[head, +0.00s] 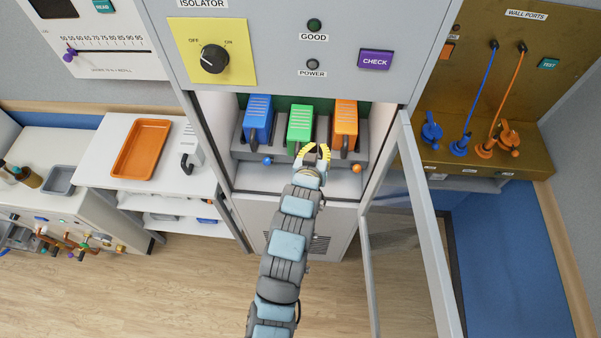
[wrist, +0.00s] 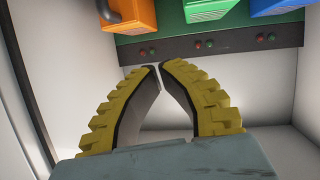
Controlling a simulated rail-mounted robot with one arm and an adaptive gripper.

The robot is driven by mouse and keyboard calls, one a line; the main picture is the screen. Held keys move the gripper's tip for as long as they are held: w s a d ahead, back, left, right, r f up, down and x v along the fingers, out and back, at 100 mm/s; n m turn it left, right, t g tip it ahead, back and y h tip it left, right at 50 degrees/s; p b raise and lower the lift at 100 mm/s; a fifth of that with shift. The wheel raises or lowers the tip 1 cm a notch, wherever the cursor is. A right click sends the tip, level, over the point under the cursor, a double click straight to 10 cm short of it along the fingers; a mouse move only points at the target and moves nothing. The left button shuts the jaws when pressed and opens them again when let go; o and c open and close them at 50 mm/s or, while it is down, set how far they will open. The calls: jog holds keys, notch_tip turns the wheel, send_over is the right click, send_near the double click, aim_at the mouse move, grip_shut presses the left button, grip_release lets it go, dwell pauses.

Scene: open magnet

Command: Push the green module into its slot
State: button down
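The green module (head: 300,123) stands in the middle of the open cabinet bay, between the blue module (head: 258,118) and the orange module (head: 346,120). In the head view its front seems to stick out a little farther than theirs. Its underside edge shows at the top of the wrist view (wrist: 209,10). My gripper (head: 318,148) is in front of the bay, just below and right of the green module. Contact with the module is not visible.
The bay's side walls are close on both sides. A glass door (head: 425,220) stands open at the right. A blue knob (head: 267,161) and an orange knob (head: 356,168) sit on the ledge. The isolator dial (head: 214,59) and purple CHECK button (head: 376,60) are above.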

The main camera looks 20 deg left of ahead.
jog(key=s+a+f+g+b, duration=0.2)
jog(key=s+a+f+g, duration=0.1)
jog(key=s+f+g, duration=0.5)
jog(key=w+a+f+p, duration=0.2)
jog(key=w+f+p, duration=0.1)
jog(key=w+f, duration=0.4)
jog(key=shift+w+a+f+p, duration=0.2)
jog(key=shift+w+f+p, duration=0.1)
jog(key=shift+w, duration=0.25)
dwell(0.6)
dwell(0.4)
jog(key=w+b, duration=0.2)
jog(key=w, duration=0.1)
jog(key=shift+w+a, duration=0.1)
jog(key=shift+a, duration=0.3)
jog(key=shift+r, duration=0.1)
